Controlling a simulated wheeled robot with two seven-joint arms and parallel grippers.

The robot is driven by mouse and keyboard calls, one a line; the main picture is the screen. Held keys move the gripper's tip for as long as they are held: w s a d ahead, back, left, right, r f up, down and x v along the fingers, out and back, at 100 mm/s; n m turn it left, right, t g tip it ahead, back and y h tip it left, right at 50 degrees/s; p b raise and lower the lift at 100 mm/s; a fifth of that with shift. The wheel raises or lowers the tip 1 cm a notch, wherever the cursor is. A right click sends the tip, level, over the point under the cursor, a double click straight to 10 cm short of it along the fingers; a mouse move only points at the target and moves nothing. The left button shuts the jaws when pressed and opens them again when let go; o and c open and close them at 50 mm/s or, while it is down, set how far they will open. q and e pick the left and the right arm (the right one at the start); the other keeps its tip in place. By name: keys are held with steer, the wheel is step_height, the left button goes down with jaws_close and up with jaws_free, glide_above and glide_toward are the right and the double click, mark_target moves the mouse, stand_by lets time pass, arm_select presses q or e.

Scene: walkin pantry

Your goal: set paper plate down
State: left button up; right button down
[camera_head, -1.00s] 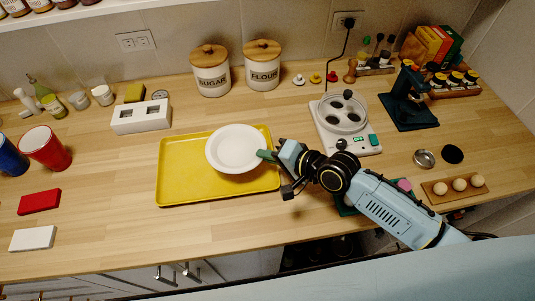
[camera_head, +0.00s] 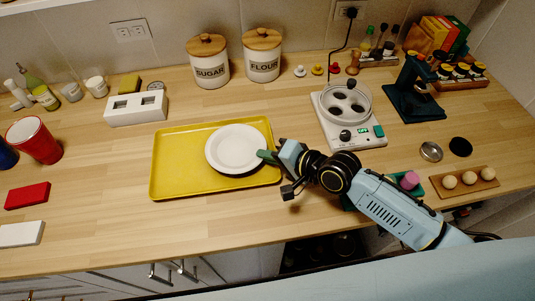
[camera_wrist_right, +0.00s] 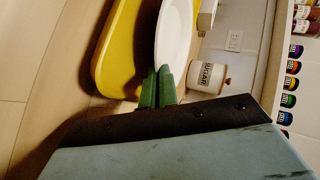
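The white paper plate (camera_head: 234,149) is over the right half of the yellow tray (camera_head: 178,177) in the head view. I cannot tell whether it touches the tray or hangs slightly above it. My right gripper (camera_head: 267,155) comes in from the right, with its green fingertips at the plate's right rim. In the right wrist view, the fingers (camera_wrist_right: 157,84) are close together on the edge of the plate (camera_wrist_right: 174,38), with the tray (camera_wrist_right: 121,45) beside it. The gripper is shut on the plate. My left gripper is not in view.
A white block with square holes (camera_head: 136,108) and the sugar (camera_head: 208,62) and flour (camera_head: 262,56) canisters stand behind the tray. A hot plate device (camera_head: 346,120) is at right. A red cup (camera_head: 35,140) and red block (camera_head: 27,195) are left. The counter before the tray is clear.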

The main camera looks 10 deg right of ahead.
steer(key=shift+f, duration=0.4)
steer(key=c, duration=2.1)
jaws_free()
